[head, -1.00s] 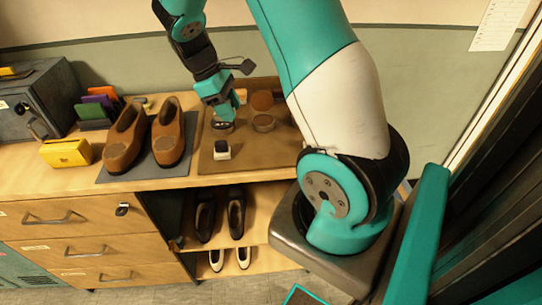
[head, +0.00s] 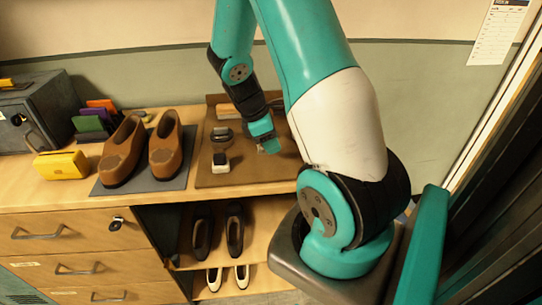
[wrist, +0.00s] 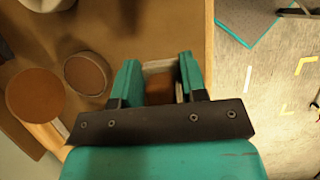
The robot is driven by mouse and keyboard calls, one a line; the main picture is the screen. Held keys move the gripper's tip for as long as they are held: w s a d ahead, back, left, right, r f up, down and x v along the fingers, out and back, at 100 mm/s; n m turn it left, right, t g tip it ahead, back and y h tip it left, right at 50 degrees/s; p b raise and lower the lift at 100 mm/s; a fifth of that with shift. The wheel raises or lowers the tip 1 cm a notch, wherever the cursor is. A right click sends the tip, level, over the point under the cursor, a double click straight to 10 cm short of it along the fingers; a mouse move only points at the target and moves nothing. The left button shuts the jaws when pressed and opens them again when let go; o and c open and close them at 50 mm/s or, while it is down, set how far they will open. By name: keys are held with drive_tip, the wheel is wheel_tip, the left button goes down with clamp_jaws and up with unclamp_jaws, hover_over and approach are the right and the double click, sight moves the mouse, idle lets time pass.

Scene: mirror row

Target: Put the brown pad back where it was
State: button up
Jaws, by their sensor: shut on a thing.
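My gripper (wrist: 158,66) is shut on a small block, brown with a pale edge, which appears to be the brown pad (wrist: 160,86). The black wrist mount hides its lower part. In the head view my gripper (head: 268,146) is over the right part of the brown tray (head: 235,180), and the pad is too small there to make out clearly. In the wrist view two round things, one brown (wrist: 33,95) and one darker (wrist: 87,74), lie on the tray left of my gripper. I cannot tell the pad's height over the tray.
A dark round tin (head: 222,133) and a small white-and-black bottle (head: 221,162) stand on the tray's left side. Brown shoes (head: 165,150) on a grey mat (head: 140,185) and a yellow box (head: 60,164) are further left. The tray's front right looks clear.

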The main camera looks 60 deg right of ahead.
sight(271, 165)
drive_tip(key=shift+f, duration=2.6)
drive_tip(key=shift+f, duration=0.1)
drive_tip(key=o, duration=1.1)
drive_tip(key=shift+c, duration=0.2)
drive_tip(key=v, duration=1.2)
drive_tip(key=a+r+t+y, duration=0.1)
drive_tip(key=a+r+t, duration=0.15)
drive_tip(key=a, duration=0.65)
drive_tip(key=a+r+t+y, duration=0.15)
drive_tip(key=a+r, duration=0.25)
drive_tip(key=a, duration=0.4)
drive_tip(key=s+a+r+y, duration=0.2)
drive_tip(key=s+a, duration=0.4)
drive_tip(key=a, duration=0.2)
drive_tip(key=s+a+r+m+y, duration=0.1)
drive_tip(key=s+a+r+y, duration=0.1)
drive_tip(key=s+a, duration=0.4)
drive_tip(key=shift+s+a+r+g+y+b, duration=0.35)
drive_tip(key=shift+a+r, duration=0.25)
drive_tip(key=shift+a, duration=0.3)
